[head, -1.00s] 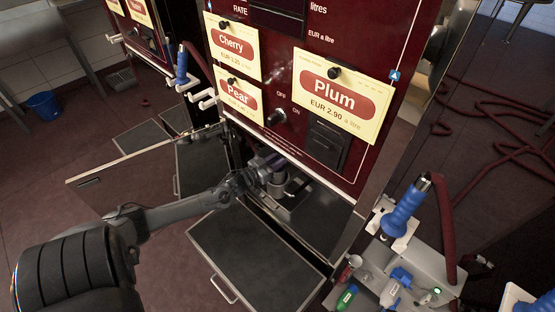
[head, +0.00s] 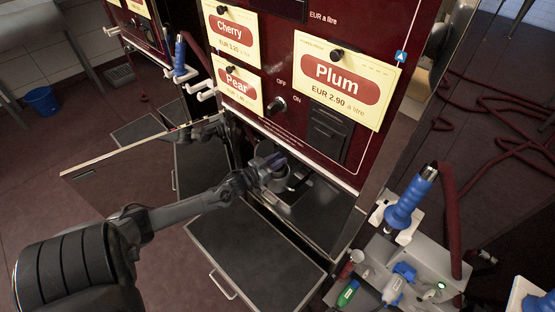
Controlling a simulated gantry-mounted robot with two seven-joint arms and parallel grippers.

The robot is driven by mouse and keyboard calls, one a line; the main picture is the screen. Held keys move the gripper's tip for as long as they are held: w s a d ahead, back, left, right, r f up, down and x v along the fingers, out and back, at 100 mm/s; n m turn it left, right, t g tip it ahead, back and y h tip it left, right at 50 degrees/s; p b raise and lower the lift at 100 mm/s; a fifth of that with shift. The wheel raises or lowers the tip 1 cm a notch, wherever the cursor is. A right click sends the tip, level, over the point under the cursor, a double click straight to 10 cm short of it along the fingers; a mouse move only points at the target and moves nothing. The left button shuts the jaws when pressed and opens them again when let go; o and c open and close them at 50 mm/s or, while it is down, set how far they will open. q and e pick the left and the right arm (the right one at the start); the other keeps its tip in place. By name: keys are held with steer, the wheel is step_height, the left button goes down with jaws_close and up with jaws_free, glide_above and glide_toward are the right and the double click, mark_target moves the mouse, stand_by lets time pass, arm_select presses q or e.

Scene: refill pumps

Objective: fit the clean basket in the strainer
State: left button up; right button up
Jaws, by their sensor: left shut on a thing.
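My left gripper (head: 278,165) reaches into the open lower bay of the Plum pump, under the red front panel. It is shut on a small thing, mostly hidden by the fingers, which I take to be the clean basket. A grey round metal body (head: 297,180), apparently the strainer, stands in the bay right beside the fingers. I cannot tell whether the basket is inside it or above it. My right gripper is not in view.
A blue nozzle (head: 408,205) and a grey tray (head: 415,265) with small bottles are at right. A blue bucket (head: 41,101) stands far left.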

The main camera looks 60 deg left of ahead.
arm_select(q)
steer(key=shift+f+b, duration=1.2)
steer(key=shift+f, duration=0.6)
steer(key=o, duration=0.9)
steer(key=shift+s, duration=0.1)
steer(key=shift+s+p, duration=0.2)
steer(key=shift+p, duration=0.15)
steer(key=shift+s+d+p, duration=0.25)
steer(key=shift+s+p, duration=0.55)
steer(key=shift+s, duration=0.9)
steer(key=shift+s+d+p, duration=0.2)
steer(key=shift+s+p, duration=0.55)
steer(key=shift+s, duration=0.9)
steer(key=shift+s+d+p, duration=0.25)
steer(key=shift+s+p, duration=0.55)
steer(key=shift+s, duration=0.9)
